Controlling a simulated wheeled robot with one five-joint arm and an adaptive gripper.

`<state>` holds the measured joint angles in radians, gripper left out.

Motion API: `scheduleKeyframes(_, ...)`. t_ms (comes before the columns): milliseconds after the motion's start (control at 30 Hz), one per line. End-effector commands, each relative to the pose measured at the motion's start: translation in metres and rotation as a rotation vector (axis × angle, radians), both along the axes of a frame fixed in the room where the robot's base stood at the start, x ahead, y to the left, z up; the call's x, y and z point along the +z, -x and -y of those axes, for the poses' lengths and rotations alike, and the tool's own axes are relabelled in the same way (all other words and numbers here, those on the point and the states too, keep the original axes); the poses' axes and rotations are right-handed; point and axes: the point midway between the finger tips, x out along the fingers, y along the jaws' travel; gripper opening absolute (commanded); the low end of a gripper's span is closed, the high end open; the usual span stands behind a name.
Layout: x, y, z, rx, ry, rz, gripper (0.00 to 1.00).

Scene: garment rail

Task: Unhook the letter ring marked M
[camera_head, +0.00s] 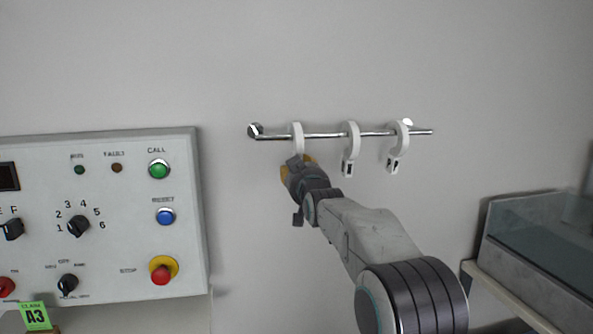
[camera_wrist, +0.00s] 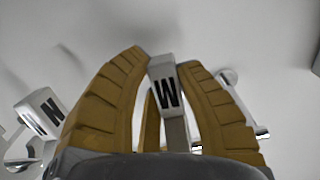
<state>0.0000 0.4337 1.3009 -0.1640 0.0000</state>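Three white letter rings hang on a metal rail (camera_head: 340,135). My gripper (camera_head: 299,164) is at the leftmost ring (camera_head: 297,138) and hides its tag in the head view. In the wrist view, which is upside down, this ring's tag (camera_wrist: 165,92) looks like a W, so it is an M upright. The yellow fingers of my gripper (camera_wrist: 163,62) stand close against both sides of the tag and appear shut on it. The ring is still around the rail. Another ring's tag, marked N (camera_wrist: 42,115), shows at the left of the wrist view.
The middle ring (camera_head: 350,148) and right ring (camera_head: 399,146) hang to the right of my gripper. The rail's wall mount (camera_head: 255,130) is at its left end. A control panel (camera_head: 110,230) stands at left, a glass-sided case (camera_head: 545,240) at lower right.

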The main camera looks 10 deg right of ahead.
Motion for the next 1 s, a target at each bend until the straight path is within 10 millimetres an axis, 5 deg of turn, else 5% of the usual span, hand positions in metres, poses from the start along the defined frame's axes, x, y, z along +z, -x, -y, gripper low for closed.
scheduleKeyframes(1000,0.02,0.0,0.0,0.0,0.0,0.0,0.0)
